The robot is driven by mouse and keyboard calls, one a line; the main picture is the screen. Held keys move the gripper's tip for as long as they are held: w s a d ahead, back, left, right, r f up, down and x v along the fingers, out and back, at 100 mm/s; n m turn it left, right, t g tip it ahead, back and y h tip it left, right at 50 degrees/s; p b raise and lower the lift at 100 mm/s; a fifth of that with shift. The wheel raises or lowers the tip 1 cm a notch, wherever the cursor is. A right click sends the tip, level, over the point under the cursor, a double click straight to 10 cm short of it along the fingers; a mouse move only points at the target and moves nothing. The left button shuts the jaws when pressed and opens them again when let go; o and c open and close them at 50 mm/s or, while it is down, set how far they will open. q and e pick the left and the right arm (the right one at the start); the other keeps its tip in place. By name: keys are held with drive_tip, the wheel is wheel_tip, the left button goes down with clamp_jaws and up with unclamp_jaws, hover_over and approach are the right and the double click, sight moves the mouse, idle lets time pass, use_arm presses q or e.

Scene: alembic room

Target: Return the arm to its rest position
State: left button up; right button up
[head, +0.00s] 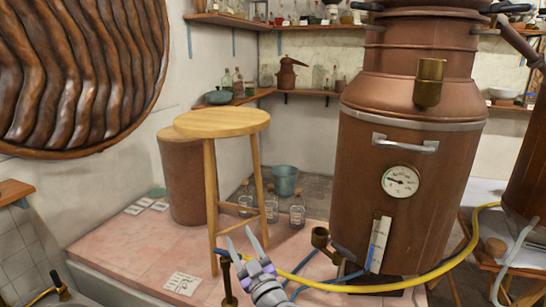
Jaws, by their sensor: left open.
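My left gripper (246,244) shows low in the middle of the head view. Its two pale fingers point up and stand apart, with nothing between them. In the picture it lies just in front of the lower part of a wooden stool (222,123), and I cannot tell the exact gap. Most of my left arm is out of the frame. My right gripper is not in view.
A large copper still (400,150) with a dial gauge stands right of the gripper. A yellow hose (440,262) and blue tubes run near its base. Glass bottles (297,210) and a bucket (285,180) stand behind the stool. Pink tiles (120,245) are mostly clear at left.

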use_arm(q)
drive_tip(key=s+a+f+m+g+h, duration=0.3)
drive_tip(key=s+f+g, duration=0.2)
drive_tip(key=s+f, duration=0.5)
drive_tip(key=s+a+f+m+g+h, duration=0.35)
drive_tip(key=s+f, duration=0.25)
drive_tip(key=s, duration=0.9)
drive_tip(key=s+a+f+m+g+h, duration=0.35)
drive_tip(key=s+f+g, duration=0.3)
drive_tip(key=s, duration=0.55)
wheel_tip(320, 180, up, 19)
drive_tip(key=w+t+p, duration=0.2)
drive_tip(key=p, duration=1.6)
drive_tip(key=shift+w+n, duration=0.3)
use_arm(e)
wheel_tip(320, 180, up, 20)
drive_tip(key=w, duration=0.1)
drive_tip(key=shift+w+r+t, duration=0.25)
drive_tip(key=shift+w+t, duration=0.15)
use_arm(q)
drive_tip(key=shift+d, duration=0.1)
drive_tip(key=shift+s, duration=0.1)
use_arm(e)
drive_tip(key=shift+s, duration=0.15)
